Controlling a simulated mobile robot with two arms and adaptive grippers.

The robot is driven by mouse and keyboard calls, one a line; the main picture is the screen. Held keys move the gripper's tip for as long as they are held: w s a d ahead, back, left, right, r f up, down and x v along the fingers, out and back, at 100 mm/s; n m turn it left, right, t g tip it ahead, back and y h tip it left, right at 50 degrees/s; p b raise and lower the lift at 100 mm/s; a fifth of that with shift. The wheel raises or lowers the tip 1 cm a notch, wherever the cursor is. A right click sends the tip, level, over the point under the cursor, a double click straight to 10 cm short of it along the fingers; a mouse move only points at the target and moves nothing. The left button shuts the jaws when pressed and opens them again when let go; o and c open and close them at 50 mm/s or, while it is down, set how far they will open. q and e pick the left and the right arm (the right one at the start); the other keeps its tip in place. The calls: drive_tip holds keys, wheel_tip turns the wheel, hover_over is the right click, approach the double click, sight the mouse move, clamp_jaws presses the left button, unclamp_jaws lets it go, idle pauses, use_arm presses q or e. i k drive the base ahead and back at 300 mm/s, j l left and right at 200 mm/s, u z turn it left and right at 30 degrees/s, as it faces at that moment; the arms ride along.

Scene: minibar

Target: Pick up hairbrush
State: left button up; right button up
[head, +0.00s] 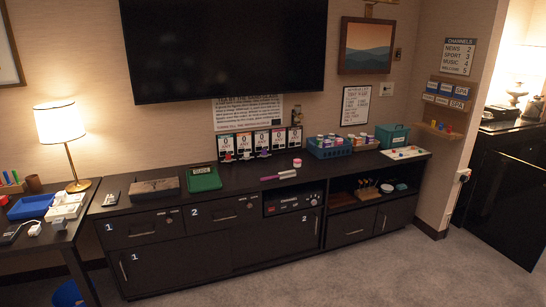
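A slim object with a pink handle end and a pale head (287,174) lies flat on the dark cabinet top (240,184), near its front edge at the middle. It looks like the hairbrush, but it is too small to be sure. A small pink-and-white tub (297,162) stands just behind it. Neither of my grippers is in view.
A green tray (203,179) and a dark box (154,188) lie to the left on the cabinet. A blue basket (329,151) of small containers and a teal box (392,136) stand to the right. Numbered cards (262,142) stand behind. Carpet (370,270) in front is clear.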

sight(288, 174)
drive_tip(key=i, duration=1.9)
drive_tip(key=i+j+z, duration=0.1)
drive_tip(key=i+z, duration=0.15)
drive_tip(key=i, duration=0.35)
drive_tip(key=i+j+z, duration=0.25)
drive_tip(key=i, duration=0.35)
